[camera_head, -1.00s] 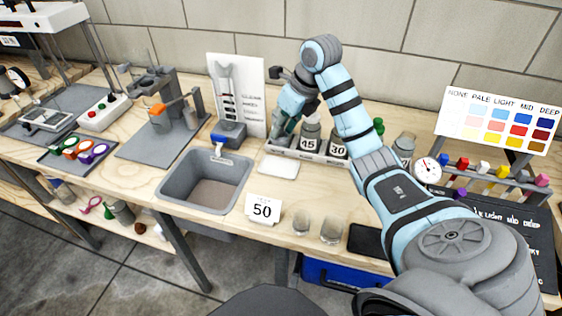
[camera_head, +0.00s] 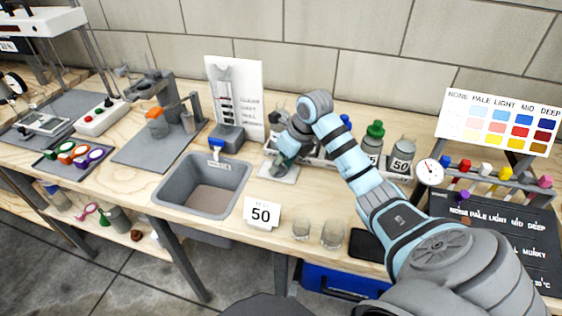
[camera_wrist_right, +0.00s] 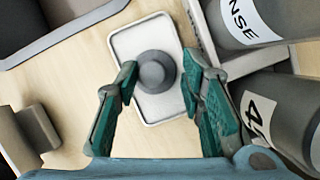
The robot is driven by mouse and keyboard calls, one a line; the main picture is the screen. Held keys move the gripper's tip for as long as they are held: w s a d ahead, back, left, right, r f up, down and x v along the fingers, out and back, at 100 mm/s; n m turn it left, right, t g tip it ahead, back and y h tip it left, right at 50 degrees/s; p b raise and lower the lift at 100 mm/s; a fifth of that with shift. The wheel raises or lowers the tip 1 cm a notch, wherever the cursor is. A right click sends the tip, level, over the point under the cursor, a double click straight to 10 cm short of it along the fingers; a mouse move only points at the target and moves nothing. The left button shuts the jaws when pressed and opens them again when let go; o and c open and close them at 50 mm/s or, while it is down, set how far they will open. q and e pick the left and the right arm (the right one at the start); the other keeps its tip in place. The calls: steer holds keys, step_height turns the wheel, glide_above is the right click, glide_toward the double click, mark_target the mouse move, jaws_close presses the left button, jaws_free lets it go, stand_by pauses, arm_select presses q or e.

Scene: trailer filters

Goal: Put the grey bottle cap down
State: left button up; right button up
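The grey bottle cap (camera_wrist_right: 155,71) sits on a small white tray (camera_wrist_right: 125,40), seen in the right wrist view. In the head view my right gripper (camera_head: 281,166) is low over the white tray (camera_head: 265,174), and I cannot make out the cap there. My left gripper is not in view.
A rack of grey bottles stands close by; a labelled bottle (camera_wrist_right: 252,22) is right of the gripper. The grey sink (camera_head: 203,186) lies left of the tray.

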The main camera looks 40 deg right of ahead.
steer(key=shift+r, duration=0.15)
steer(key=p+v, duration=0.2)
steer(key=v, duration=1)
steer(key=shift+r, duration=0.15)
